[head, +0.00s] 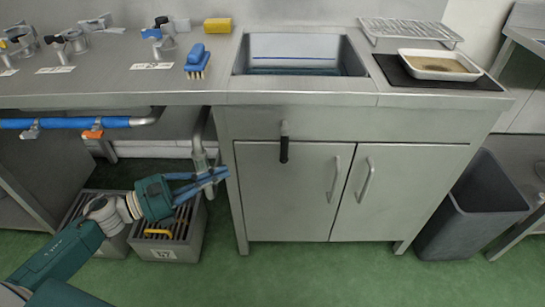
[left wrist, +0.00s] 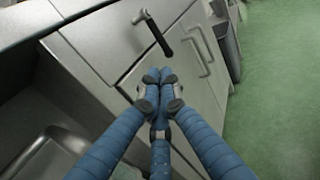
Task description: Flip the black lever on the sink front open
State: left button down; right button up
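The black lever (head: 284,150) hangs straight down from a small metal pivot on the sink front, above the left cabinet door. It also shows in the left wrist view (left wrist: 159,38), just beyond my fingertips. My left gripper (head: 225,173) is left of the lever and a little lower, in front of the cabinet's left edge. It is apart from the lever. In the left wrist view its blue fingers (left wrist: 160,74) come together at the tips with nothing between them. My right gripper is not in view.
The sink basin (head: 300,70) is above the lever. Two cabinet doors with upright handles (head: 335,174) are below. A grey crate (head: 165,248) stands under the counter near my left arm. A grey bin (head: 470,215) stands at the right. The green floor in front is clear.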

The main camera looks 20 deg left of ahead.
pick_arm(q)
send_near(284, 146)
jog(key=w+d+f, duration=0.3)
jog(key=w, duration=0.2)
jog(key=shift+w+d+r, duration=0.1)
jog(key=shift+w+d, duration=0.2)
jog(key=shift+w, duration=0.1)
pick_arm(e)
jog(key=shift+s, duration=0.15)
pick_arm(q)
jog(key=shift+f+b, duration=0.2)
jog(key=shift+b, duration=0.5)
jog(key=shift+d+b, duration=0.15)
jog(key=shift+b, duration=0.2)
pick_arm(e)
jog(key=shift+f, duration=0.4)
